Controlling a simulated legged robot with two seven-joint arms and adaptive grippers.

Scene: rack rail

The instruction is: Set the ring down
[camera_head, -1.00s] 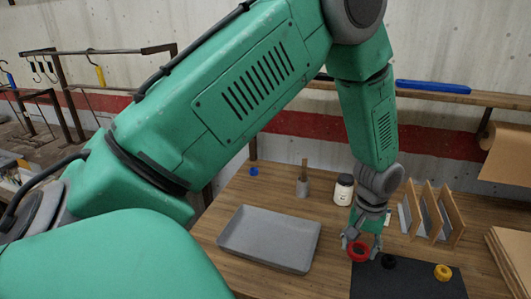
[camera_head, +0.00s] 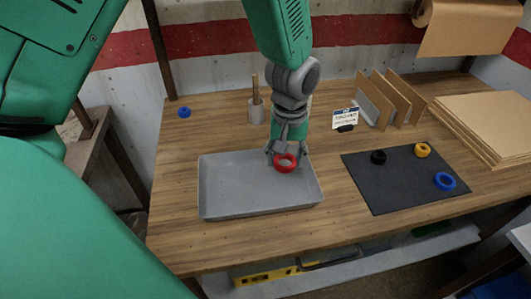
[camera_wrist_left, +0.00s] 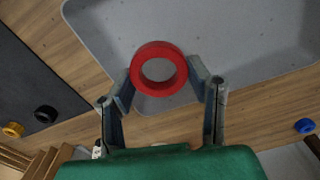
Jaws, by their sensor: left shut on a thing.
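A red ring (camera_head: 285,163) is held in my left gripper (camera_head: 286,156), over the right part of the grey tray (camera_head: 215,205) in the head view. In the left wrist view, the red ring (camera_wrist_left: 159,85) sits between the two fingertips of the left gripper (camera_wrist_left: 160,80), with the tray (camera_wrist_left: 90,18) beyond it. The ring seems to be above the tray floor; the exact gap cannot be told. My right gripper is not in view.
A dark mat (camera_head: 385,195) on the right bears a black ring (camera_head: 378,157), a yellow ring (camera_head: 423,150) and a blue ring (camera_head: 445,181). Another blue ring (camera_head: 184,112) lies at the back left.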

